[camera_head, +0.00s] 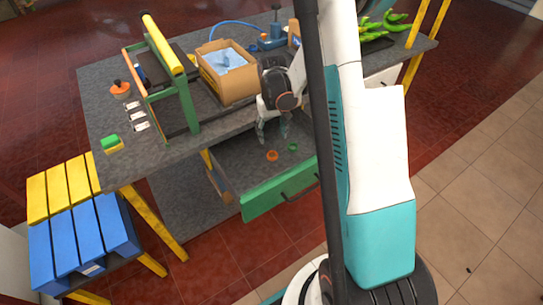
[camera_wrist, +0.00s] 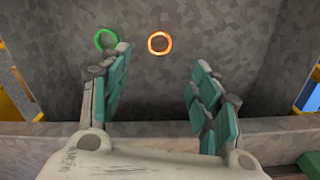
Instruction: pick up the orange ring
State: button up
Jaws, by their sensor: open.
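The orange ring (camera_head: 272,155) lies flat on the grey bottom of an open drawer. In the wrist view the orange ring (camera_wrist: 159,43) shows beyond and between my fingertips, slightly left of their middle. My gripper (camera_head: 272,130) is above the open drawer, near its left part. In the wrist view my gripper (camera_wrist: 158,75) is open, its teal-padded fingers spread, with nothing between them. A green ring (camera_wrist: 106,39) lies left of the orange one in the wrist view, close to the left fingertip. It also shows in the head view (camera_head: 293,147).
The drawer's green front (camera_head: 262,203) with dark handles is pulled out below the grey workbench (camera_head: 100,95). A cardboard box (camera_head: 229,83) and a green-yellow frame (camera_head: 185,105) stand on the bench. A blue and yellow stool (camera_head: 95,230) is at left.

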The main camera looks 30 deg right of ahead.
jog(key=b, duration=0.2)
send_over(272, 157)
notch_tip(272, 157, down, 6)
jog(key=shift+r, duration=0.15)
notch_tip(272, 157, down, 5)
jog(key=shift+f+b, duration=0.15)
jog(key=shift+b, duration=1)
jog(key=c, duration=0.8)
